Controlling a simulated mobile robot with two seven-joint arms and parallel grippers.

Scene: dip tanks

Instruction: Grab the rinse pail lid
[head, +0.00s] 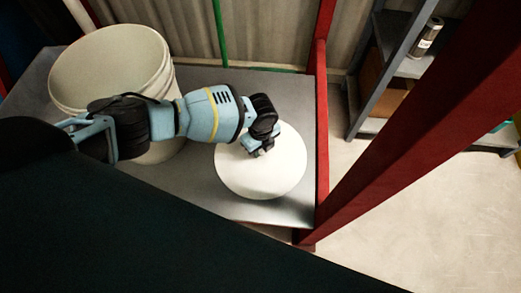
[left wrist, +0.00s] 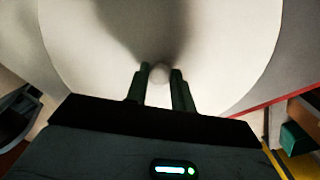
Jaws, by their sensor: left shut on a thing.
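The rinse pail lid (head: 275,180) is a round, off-white disc at the right end of the grey metal table in the head view. It also fills most of the left wrist view (left wrist: 90,50). A small round knob (left wrist: 159,73) stands at its middle. My left gripper (head: 258,152) is over the lid, and its two fingers (left wrist: 158,88) are shut on the knob, one on each side. The white pail (head: 110,70) stands open at the left of the table, partly behind my left arm. My right gripper is not in view.
The grey table (head: 205,190) has bare room between pail and lid. A red post (head: 321,120) rises by its right edge, and a red beam (head: 420,120) slants across the right. Shelves (head: 408,68) holding a can (head: 428,38) stand beyond. Pale floor (head: 430,220) is clear.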

